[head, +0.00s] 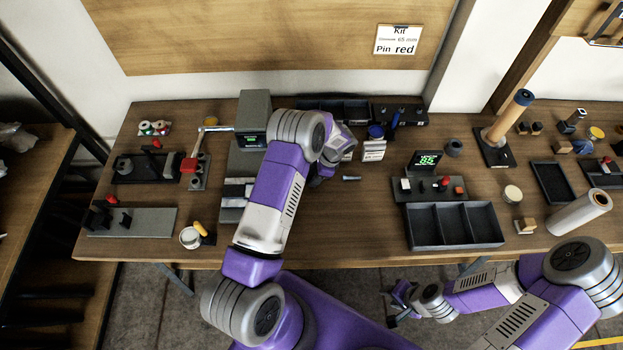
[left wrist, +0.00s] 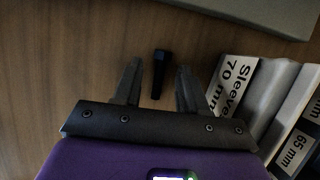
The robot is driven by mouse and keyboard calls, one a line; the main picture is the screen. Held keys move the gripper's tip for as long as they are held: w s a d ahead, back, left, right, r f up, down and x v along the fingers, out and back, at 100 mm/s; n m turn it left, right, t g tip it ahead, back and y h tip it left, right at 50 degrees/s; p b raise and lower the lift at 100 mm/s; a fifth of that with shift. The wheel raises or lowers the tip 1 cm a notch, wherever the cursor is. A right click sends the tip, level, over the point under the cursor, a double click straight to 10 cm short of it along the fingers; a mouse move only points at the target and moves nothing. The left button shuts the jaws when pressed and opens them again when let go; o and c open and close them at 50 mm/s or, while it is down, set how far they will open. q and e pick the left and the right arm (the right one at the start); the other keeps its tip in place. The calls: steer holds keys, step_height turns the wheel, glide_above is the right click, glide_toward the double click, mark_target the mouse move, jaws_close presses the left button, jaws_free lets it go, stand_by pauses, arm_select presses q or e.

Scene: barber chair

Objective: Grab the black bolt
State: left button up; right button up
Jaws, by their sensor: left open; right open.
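The black bolt (left wrist: 158,74) lies on the wooden table in the left wrist view, its thicker end away from the gripper. My left gripper (left wrist: 160,65) is open, with one finger on each side of the bolt and a gap on both sides. I cannot tell how high the fingers are above the table. In the head view my left gripper (head: 318,180) is over the middle of the table, and my arm hides most of the area around it. I cannot make out the black bolt there. My right gripper (head: 398,302) is open and empty, low in front of the table.
Labelled sleeve boxes (left wrist: 235,85) stand close to the right of the left gripper. A small grey piece (head: 351,178) lies on the table nearby. A black divided tray (head: 455,246) and a green display (head: 428,158) stand further right. A grey box (head: 254,112) stands behind my arm.

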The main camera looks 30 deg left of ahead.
arm_select(q)
jaws_close()
